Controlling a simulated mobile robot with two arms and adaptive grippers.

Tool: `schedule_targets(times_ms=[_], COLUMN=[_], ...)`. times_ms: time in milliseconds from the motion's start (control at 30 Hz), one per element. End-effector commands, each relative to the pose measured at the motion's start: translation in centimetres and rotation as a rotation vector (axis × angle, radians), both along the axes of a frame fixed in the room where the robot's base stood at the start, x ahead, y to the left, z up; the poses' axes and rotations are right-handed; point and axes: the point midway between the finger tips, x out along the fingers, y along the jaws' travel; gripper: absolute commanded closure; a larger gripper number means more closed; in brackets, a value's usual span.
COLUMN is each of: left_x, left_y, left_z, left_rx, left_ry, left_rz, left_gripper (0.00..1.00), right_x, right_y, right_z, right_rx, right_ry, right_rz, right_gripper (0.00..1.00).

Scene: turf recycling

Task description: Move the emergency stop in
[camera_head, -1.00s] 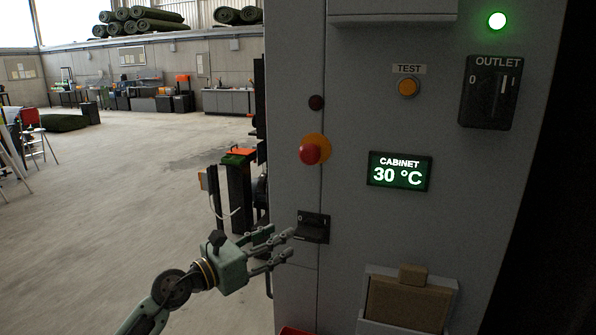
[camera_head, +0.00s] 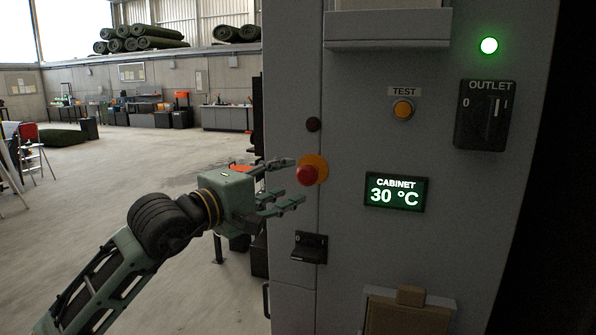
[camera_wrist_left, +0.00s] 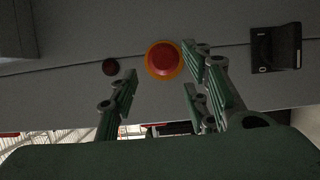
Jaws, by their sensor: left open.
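The emergency stop is a red mushroom button (camera_head: 307,174) on a yellow-orange round base, on the grey cabinet's front near its left edge. In the left wrist view the red button (camera_wrist_left: 163,60) shows ahead, between the lines of the two finger groups. My left gripper (camera_head: 290,182) is open, its fingers pointing at the cabinet just left of the button. In the left wrist view the open fingers (camera_wrist_left: 160,95) have nothing between them. Whether a fingertip touches the button or panel I cannot tell. My right gripper is out of view.
The grey cabinet (camera_head: 350,130) also carries a small dark red lamp (camera_head: 313,124), a TEST button (camera_head: 402,110), an OUTLET switch (camera_head: 484,115), a display reading 30 °C (camera_head: 396,193) and a black switch (camera_head: 309,247) below the stop. Open floor (camera_head: 60,200) lies left.

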Motion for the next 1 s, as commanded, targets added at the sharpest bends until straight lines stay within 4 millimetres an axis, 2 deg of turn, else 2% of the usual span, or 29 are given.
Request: schedule_targets(times_ms=[33, 300, 633, 1000], left_x=[0.7, 3.2, 3.6, 3.6], left_y=[-0.7, -2.8, -3.1, -3.1], left_z=[0.5, 0.2, 0.0, 0.1], left_rx=[-0.003, -0.005, -0.004, -0.006], left_ry=[0.004, 0.004, 0.002, 0.001], left_rz=[-0.002, -0.002, -0.002, -0.002], left_gripper=[0.57, 0.57, 0.57, 0.88], right_x=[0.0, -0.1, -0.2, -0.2], right_y=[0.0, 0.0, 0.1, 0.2], right_z=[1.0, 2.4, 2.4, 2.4], right_rx=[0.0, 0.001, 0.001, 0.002], right_ry=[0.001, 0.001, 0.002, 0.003], right_rz=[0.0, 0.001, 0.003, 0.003], right_gripper=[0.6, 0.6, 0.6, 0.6])
